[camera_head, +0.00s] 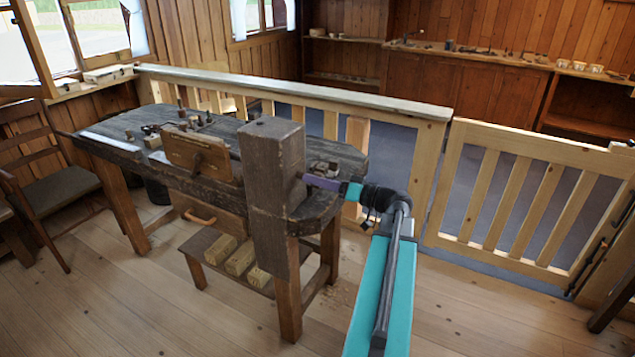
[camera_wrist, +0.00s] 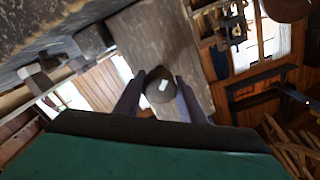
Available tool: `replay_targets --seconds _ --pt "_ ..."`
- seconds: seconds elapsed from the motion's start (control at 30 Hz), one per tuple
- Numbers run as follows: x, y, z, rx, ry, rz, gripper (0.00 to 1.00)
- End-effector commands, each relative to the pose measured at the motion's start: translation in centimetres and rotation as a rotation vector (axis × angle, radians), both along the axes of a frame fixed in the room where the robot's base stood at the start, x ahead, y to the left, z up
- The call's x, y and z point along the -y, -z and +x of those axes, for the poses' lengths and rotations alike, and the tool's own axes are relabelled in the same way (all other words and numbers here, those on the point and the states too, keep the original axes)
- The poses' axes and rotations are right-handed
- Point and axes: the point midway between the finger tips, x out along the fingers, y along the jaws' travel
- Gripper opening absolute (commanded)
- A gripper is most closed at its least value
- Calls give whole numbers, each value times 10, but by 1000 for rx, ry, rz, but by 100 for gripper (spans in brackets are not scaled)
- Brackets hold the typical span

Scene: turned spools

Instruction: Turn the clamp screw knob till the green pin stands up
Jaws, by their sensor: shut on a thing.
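The clamp screw knob (camera_wrist: 158,98) is round and dark with a pale mark on its face, seen in the wrist view against a broad wooden block. My gripper (camera_wrist: 161,82) has one finger on each side of the knob and is shut on it. In the head view my gripper (camera_head: 305,178) reaches from the right to the side of the tall wooden block (camera_head: 271,190) at the bench's near end. The knob cannot be made out there. I cannot make out a green pin in either view.
The dark workbench (camera_head: 225,128) carries several small tools and a wooden clamp board (camera_head: 198,153). Wood blocks (camera_head: 240,259) lie on a low shelf (camera_head: 205,245) beneath. A railing (camera_head: 300,92) runs behind the bench, with a gate (camera_head: 520,200) to the right. The front floor is clear.

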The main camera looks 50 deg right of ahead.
Motion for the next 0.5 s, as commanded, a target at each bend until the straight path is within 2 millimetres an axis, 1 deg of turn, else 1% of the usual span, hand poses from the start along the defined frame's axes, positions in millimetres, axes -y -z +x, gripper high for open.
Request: replay_targets --seconds 0.27,0.5 --pt "0 0 0 -47 1 187 14" --pt "0 0 -1 -98 1 393 14"
